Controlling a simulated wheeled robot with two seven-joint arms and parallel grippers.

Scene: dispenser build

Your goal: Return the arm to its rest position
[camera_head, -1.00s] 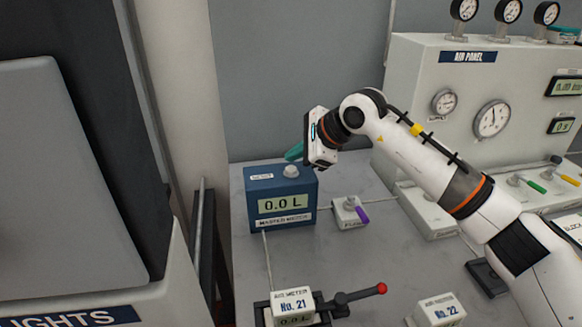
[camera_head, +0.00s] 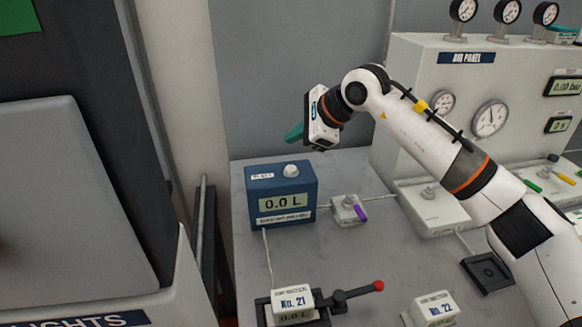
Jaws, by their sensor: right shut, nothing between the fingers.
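My right arm reaches in from the right side of the head view. Its gripper (camera_head: 295,133), with teal fingers, is shut and empty. It points left, above the blue meter box (camera_head: 282,198) and apart from the white knob (camera_head: 290,171) on its top. The box's display reads 0.0 L. My left gripper is not in view.
The white air panel (camera_head: 500,85) with gauges stands at the back right. A small valve with a purple handle (camera_head: 360,213) is right of the blue box. Meter No. 21 (camera_head: 292,303) has a red-tipped lever (camera_head: 379,286) beside it; meter No. 22 (camera_head: 436,308) is farther right.

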